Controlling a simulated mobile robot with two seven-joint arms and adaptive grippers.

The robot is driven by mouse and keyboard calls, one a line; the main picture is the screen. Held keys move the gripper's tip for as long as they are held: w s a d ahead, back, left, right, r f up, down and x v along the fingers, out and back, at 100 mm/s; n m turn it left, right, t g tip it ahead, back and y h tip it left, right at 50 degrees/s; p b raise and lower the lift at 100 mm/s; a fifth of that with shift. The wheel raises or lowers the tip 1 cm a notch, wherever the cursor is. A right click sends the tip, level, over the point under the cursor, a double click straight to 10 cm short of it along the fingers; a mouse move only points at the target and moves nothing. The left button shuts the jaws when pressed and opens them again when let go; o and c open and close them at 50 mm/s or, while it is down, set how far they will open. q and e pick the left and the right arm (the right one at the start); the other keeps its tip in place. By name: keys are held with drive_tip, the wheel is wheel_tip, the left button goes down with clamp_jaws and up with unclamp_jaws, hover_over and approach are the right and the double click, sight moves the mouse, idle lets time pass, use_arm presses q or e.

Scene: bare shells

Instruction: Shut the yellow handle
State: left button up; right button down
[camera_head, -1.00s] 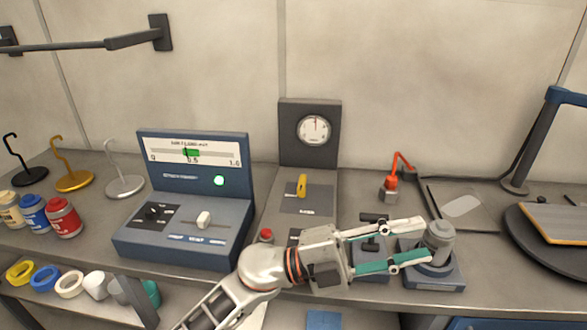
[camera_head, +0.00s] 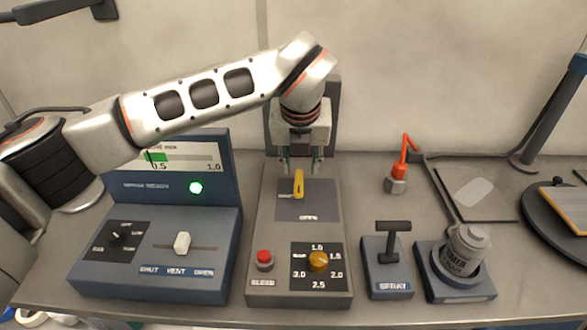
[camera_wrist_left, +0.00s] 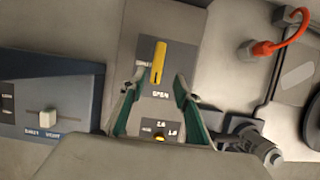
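The yellow handle (camera_head: 298,184) stands on a dark plate on the grey panel, its long side pointing away from me, in line with the panel. The word OPEN is printed on the plate just in front of it. My left gripper (camera_head: 301,168) hangs above and just behind the handle, fingers pointing down. The gauge behind the handle is hidden by my left arm. My right gripper is not in view.
The same panel carries a red button (camera_head: 264,259) and an orange dial (camera_head: 318,261). A blue console (camera_head: 160,255) with a white slider (camera_head: 182,243) stands left. A SPRAY lever (camera_head: 392,240) and a grey canister (camera_head: 466,250) stand right. A red-armed fitting (camera_head: 398,178) is behind them.

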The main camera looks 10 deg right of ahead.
sight(299, 180)
use_arm(q)
drive_tip(key=shift+w+a, duration=0.15)
drive_tip(key=shift+w, duration=0.2)
drive_tip(key=p+x, duration=0.1)
drive_tip(key=x, duration=0.6)
drive_tip(key=shift+f, duration=0.15)
drive_tip(key=shift+c, duration=0.4)
clamp_jaws()
